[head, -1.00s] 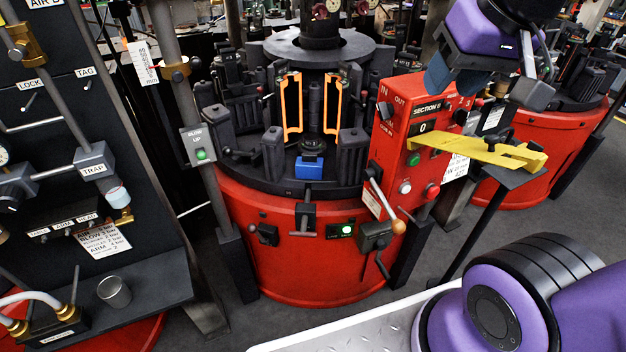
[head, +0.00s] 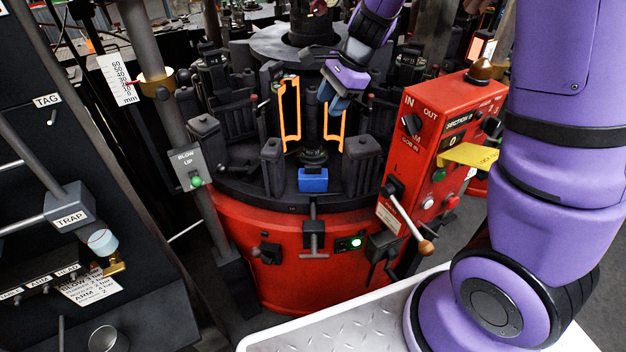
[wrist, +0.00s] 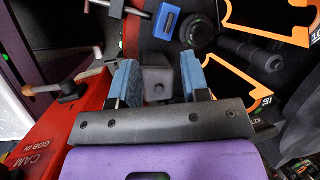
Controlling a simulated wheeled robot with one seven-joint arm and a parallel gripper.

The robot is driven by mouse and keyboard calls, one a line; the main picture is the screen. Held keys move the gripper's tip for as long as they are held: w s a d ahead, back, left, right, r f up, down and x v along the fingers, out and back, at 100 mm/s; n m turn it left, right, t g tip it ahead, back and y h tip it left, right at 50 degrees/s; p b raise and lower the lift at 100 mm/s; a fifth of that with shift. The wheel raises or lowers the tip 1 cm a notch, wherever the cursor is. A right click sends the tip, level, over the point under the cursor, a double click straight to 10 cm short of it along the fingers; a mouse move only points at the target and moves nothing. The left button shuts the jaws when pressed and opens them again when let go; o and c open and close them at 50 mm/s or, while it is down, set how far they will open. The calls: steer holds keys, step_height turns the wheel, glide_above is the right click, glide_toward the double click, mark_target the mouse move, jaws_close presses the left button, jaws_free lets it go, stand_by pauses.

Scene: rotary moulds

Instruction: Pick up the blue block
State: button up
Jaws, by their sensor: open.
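The blue block (head: 313,180) sits on the dark round deck of the red machine, in front of a black round mould base (head: 313,156). In the wrist view the block (wrist: 166,22) lies near the top, beyond the fingertips. My gripper (head: 338,103) is open and empty, above and behind the block to its right in the head view. In the wrist view its two blue fingers (wrist: 157,80) stand apart, with a grey post (wrist: 157,80) showing between them. Neither finger touches the block.
Orange-edged mould halves (head: 290,113) stand open behind the block. Dark posts (head: 272,165) flank it on the left and right (head: 361,160). A red control box (head: 425,140) with a lever (head: 410,222) stands at the right.

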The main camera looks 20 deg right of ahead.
steer(key=w+f+m+h, duration=0.1)
steer(key=w+f+m, duration=0.2)
steer(key=f, duration=0.3)
steer(key=w+f+m, duration=0.2)
steer(key=f+m, duration=0.1)
steer(key=f, duration=0.4)
glide_above(314, 166)
steer(key=d, duration=0.2)
steer(key=shift+g, duration=0.3)
steer(key=x, duration=0.3)
steer(key=d+x, duration=0.1)
steer(key=x, duration=0.1)
steer(key=shift+s+f, duration=0.1)
steer(key=shift+f, duration=0.25)
steer(key=x, duration=0.4)
steer(key=shift+s+f, duration=0.25)
steer(key=shift+s, duration=0.15)
steer(key=shift+w+a+f, duration=0.1)
steer(key=shift+a+f, duration=0.05)
steer(key=shift+f, duration=0.3)
jaws_close()
